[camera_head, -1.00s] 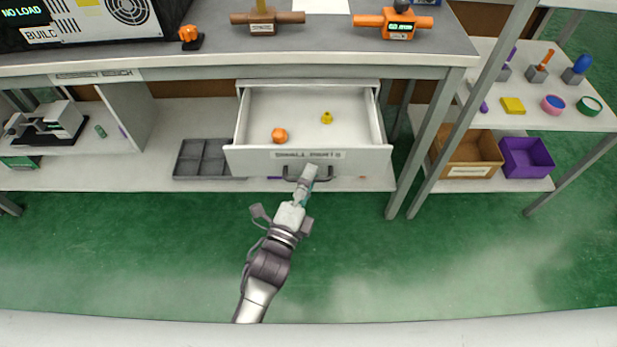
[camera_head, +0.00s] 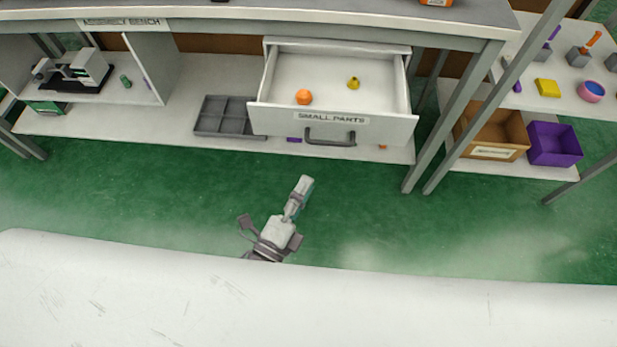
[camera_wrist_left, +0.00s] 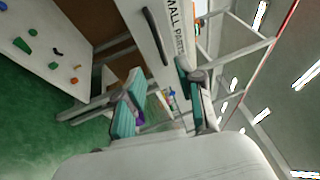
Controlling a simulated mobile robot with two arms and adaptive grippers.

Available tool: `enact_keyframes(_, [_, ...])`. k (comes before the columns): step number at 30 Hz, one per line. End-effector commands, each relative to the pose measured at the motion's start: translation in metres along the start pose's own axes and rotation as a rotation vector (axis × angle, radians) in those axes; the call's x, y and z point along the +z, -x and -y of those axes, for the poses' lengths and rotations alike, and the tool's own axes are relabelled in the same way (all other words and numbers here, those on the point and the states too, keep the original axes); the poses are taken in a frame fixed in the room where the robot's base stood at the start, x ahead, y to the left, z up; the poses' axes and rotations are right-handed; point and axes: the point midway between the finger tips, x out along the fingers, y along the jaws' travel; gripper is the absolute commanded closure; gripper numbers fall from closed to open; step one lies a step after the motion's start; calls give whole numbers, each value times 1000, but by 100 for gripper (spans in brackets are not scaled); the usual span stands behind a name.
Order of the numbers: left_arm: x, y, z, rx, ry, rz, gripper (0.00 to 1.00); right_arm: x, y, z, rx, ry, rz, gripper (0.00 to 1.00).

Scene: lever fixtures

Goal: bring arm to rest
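My left gripper (camera_head: 299,196) is in front of and below the open drawer (camera_head: 282,117) in the head view, apart from its dark handle (camera_head: 330,137). In the left wrist view the two teal-padded fingers of the left gripper (camera_wrist_left: 160,100) stand apart with nothing between them. The drawer front with the "SMALL PARTS" label (camera_wrist_left: 181,28) and the handle (camera_wrist_left: 155,36) show beyond the fingers. An orange piece (camera_head: 304,97) and a yellow piece (camera_head: 353,83) lie inside the drawer. My right gripper is in neither view.
The bench (camera_head: 200,13) stands above the drawer. A grey divided tray (camera_head: 228,118) lies on the lower shelf. At right are a brown bin (camera_head: 492,136), a purple bin (camera_head: 555,145) and bench legs. The green floor before the bench is clear.

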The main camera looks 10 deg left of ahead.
Motion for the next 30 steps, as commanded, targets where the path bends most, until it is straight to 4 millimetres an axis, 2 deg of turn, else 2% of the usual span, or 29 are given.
enact_keyframes(14, [0, 0, 0, 0, 0, 0, 63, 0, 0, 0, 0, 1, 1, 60])
enact_keyframes(17, [1, 1, -8, 24, 24, 4, 63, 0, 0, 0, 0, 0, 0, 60])
enact_keyframes(20, [8, 6, -39, 122, 130, 30, 63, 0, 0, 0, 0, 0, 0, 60])
enact_keyframes(23, [19, 23, -96, 300, 326, 102, 63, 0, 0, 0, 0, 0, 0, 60])
enact_keyframes(24, [24, 34, -124, 386, 422, 149, 63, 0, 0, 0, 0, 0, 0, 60])
enact_keyframes(26, [32, 55, -164, 515, 569, 238, 63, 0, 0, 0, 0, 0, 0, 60])
enact_keyframes(27, [37, 72, -190, 598, 663, 307, 63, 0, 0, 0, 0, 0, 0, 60])
enact_keyframes(30, [46, 117, -244, 775, 877, 500, 63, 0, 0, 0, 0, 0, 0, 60])
